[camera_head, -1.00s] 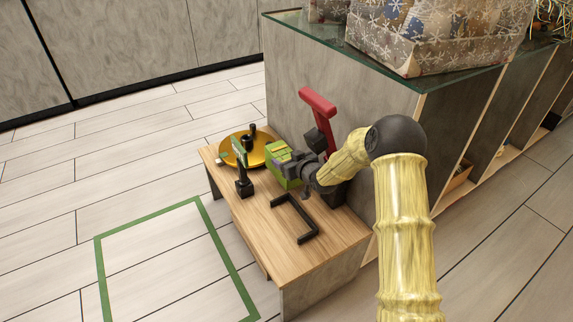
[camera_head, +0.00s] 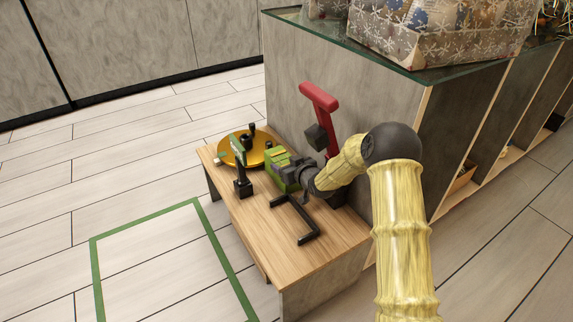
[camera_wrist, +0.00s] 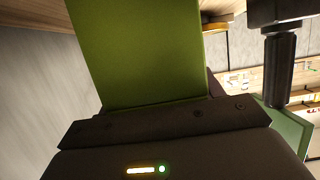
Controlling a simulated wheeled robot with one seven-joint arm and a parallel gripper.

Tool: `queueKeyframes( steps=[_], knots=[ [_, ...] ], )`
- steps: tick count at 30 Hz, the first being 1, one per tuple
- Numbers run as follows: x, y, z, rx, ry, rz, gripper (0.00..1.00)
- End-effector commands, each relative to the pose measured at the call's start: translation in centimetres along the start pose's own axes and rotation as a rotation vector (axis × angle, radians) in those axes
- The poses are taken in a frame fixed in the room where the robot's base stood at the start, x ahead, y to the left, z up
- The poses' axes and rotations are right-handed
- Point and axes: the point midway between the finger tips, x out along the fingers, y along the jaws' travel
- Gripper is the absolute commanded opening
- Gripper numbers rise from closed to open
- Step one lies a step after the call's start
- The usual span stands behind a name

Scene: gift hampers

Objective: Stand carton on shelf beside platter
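The carton (camera_head: 276,154) is a green box at the far half of the low wooden shelf (camera_head: 262,222), close to the right of the platter. It also fills the upper middle of the wrist view (camera_wrist: 140,50). The fingertips are largely hidden. I cannot tell whether the carton's base touches the shelf.
A black stand with a green panel (camera_head: 241,172) is left of the carton. A black bracket (camera_head: 306,225) lies nearer on the shelf. A red-handled device (camera_head: 321,97) stands behind my gripper. A glass-topped counter (camera_head: 385,58) bears wrapped hampers. A green outline (camera_head: 96,265) marks clear floor.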

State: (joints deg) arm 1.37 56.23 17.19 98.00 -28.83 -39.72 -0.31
Motion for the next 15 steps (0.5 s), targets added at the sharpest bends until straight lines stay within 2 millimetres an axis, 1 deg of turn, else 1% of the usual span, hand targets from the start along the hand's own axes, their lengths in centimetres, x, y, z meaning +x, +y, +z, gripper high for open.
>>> queueKeyframes(
  steps=[1,3,15],
  knots=[
    [0.12,-0.39,-0.06,-0.001,0.000,-0.005,0.75],
    [0.19,-0.65,-0.09,-0.002,0.000,-0.009,0.87],
    [0.02,-0.12,-0.02,0.000,0.000,-0.002,0.87]
  ],
)
